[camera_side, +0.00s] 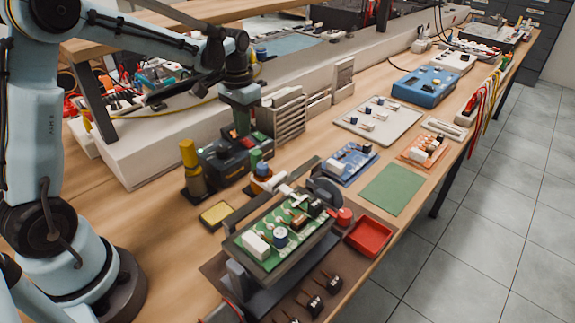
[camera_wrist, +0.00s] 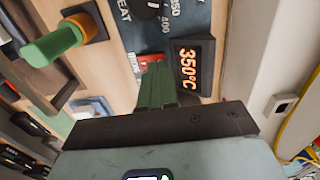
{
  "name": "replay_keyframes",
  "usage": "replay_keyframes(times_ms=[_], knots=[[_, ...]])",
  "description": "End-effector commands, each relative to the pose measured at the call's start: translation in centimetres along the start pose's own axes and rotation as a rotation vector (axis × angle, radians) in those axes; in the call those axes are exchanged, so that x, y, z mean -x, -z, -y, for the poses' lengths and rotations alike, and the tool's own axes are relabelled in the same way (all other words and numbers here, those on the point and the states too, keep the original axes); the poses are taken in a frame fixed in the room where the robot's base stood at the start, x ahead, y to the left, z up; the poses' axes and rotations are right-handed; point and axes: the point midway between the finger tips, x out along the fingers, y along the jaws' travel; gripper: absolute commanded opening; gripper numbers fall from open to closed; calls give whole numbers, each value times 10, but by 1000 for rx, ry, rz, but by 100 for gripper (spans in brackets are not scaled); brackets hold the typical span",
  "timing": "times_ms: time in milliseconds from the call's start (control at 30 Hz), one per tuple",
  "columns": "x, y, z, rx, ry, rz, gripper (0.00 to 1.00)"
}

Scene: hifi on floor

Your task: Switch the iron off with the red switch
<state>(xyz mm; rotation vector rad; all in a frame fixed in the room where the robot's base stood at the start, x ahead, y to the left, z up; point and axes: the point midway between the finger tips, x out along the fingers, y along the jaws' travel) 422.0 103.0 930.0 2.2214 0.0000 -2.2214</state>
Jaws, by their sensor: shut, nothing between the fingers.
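The iron's station (camera_side: 222,155) is a dark box on the bench in the side view. In the wrist view its dark blue front (camera_wrist: 190,18) carries a black dial (camera_wrist: 147,8) and a display (camera_wrist: 190,62) reading 350°C in orange. The red switch (camera_wrist: 151,57) lies beside the display, partly hidden by my fingers. My gripper (camera_side: 243,128) points down at the station with its green fingers together and empty; it also shows in the wrist view (camera_wrist: 157,75). The fingertips look close to the switch; contact cannot be told. The iron's green handle (camera_wrist: 50,46) with an orange collar stands beside the station.
A yellow-topped post (camera_side: 190,165) and a yellow sponge tray (camera_side: 216,214) stand near the station. Grey stacked trays (camera_side: 283,118) stand close behind my gripper. A green circuit board in a holder (camera_side: 275,240) and a red tray (camera_side: 369,236) are in front.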

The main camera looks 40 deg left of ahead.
Motion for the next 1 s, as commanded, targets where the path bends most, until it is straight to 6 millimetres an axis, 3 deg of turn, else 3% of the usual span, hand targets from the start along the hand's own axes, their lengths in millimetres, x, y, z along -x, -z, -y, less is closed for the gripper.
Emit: replay_keyframes(times_ms=[1000], knots=[[-9, 0, 0, 0, 0, 0, 0]])
